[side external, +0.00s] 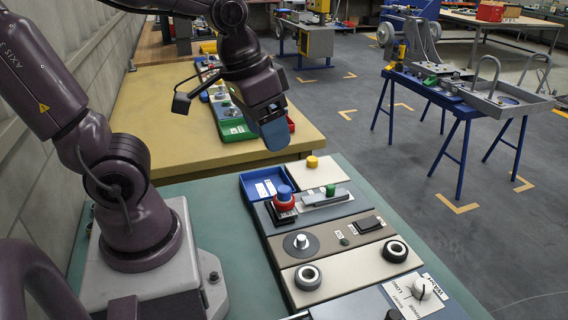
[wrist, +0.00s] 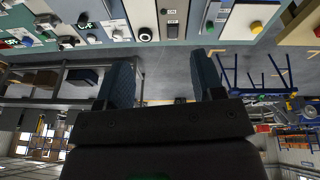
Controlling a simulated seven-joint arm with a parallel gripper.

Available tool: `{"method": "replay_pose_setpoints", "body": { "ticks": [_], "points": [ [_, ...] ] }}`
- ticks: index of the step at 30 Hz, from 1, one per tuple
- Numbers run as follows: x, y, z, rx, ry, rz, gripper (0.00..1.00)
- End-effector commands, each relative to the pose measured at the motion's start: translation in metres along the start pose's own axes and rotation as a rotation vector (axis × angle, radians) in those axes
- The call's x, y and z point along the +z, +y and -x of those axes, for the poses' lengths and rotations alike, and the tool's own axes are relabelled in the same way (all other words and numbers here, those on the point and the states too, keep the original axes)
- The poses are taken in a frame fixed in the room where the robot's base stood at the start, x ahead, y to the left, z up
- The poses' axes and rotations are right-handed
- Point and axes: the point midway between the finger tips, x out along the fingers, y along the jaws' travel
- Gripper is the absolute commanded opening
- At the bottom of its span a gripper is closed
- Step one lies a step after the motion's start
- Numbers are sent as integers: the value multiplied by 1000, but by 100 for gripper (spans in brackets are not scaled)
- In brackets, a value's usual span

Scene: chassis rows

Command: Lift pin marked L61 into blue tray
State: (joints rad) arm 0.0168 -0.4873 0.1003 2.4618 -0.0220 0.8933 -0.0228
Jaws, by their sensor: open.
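The blue tray (side external: 254,190) sits at the far left corner of the panel rows in the side external view. White label-like pieces show on its floor. No marking L61 is readable in either view, so I cannot tell which part is the pin. My gripper (side external: 274,134) is in the air beyond the tray, above the gap by the yellow table, touching nothing visible. In the wrist view my gripper (wrist: 163,72) shows its two blue-grey fingers wide apart with nothing between them.
A yellow table (side external: 165,105) stands behind.

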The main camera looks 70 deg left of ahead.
Motion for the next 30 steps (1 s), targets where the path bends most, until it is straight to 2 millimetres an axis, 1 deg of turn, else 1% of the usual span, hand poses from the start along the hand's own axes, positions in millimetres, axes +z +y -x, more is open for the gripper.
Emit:
{"method": "replay_pose_setpoints", "body": {
  "ticks": [1,2,5,6,8,9,11,12,14,15,19,21,24,27,30],
  "points": [
    [-5,-6,-16,6,-66,105,62],
    [-8,-10,-24,7,-96,187,62],
    [-16,-26,-52,-18,-185,518,62],
    [-19,-34,-64,-41,-214,673,62],
    [-23,-47,-81,-87,-248,919,62],
    [-25,-56,-91,-123,-259,1079,62],
    [-27,-68,-105,-181,-263,1312,62],
    [-28,-77,-114,-221,-259,1465,62],
    [-29,-90,-125,-280,-238,1690,62],
    [-30,-97,-131,-319,-218,1835,62],
    [-34,-121,-146,-413,-112,2288,62],
    [-38,-129,-148,-430,-47,2500,62],
    [-47,-134,-147,-412,26,2741,62],
    [-50,-134,-147,-407,65,2896,62],
    [-50,-134,-147,-410,85,2977,62]
  ]
}}
